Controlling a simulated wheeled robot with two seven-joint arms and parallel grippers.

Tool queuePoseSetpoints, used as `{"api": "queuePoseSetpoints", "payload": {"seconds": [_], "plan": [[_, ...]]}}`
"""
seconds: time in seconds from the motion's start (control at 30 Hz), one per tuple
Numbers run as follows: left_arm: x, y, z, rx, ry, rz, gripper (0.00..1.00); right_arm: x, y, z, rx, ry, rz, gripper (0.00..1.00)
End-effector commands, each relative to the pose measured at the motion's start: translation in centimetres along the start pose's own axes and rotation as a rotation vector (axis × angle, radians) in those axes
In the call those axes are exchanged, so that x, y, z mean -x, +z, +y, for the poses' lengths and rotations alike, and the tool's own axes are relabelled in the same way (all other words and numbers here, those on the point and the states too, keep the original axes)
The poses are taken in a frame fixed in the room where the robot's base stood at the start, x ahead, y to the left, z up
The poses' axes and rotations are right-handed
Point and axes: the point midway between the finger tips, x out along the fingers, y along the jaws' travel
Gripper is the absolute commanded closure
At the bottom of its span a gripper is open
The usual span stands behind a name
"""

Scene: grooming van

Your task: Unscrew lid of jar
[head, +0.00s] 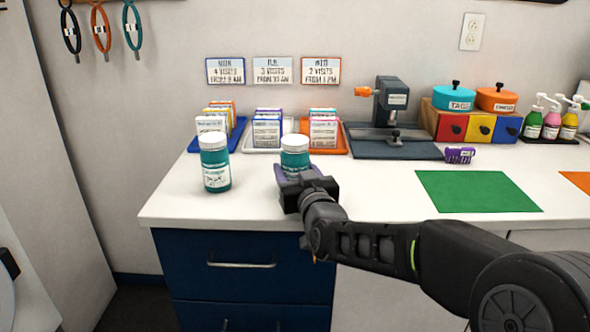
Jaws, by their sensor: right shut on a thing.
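Two teal jars with white lids stand upright on the white counter. The left jar (217,172) stands free near the counter's left end, its white lid (212,140) on top. The right jar (295,160) also has its white lid (294,143) on top. My right gripper (296,182) reaches in from the right and is shut on the right jar's body, below the lid. The gripper hides the lower part of this jar. My left gripper is not in view.
Card trays in blue (209,140), white (260,147) and orange (328,147) stand behind the jars. A dark press machine (390,110) stands right of them. A green mat (478,191) and a small purple item (459,155) lie farther right. The counter front between the jars is clear.

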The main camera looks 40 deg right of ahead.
Motion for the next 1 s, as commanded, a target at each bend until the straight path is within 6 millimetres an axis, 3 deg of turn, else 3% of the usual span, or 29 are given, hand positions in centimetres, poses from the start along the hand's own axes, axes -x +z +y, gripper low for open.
{"api": "queuePoseSetpoints", "payload": {"seconds": [0.37,0.8,1.0], "plan": [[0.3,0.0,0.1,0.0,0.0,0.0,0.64,0.0,-1.1,0.0,0.001,0.0,0.003,0.89],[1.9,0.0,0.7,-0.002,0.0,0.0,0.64,0.0,-8.9,0.1,0.0,0.001,0.004,0.89],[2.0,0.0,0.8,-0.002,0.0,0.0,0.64,0.0,-10.1,0.0,0.0,0.0,0.0,0.89]]}}
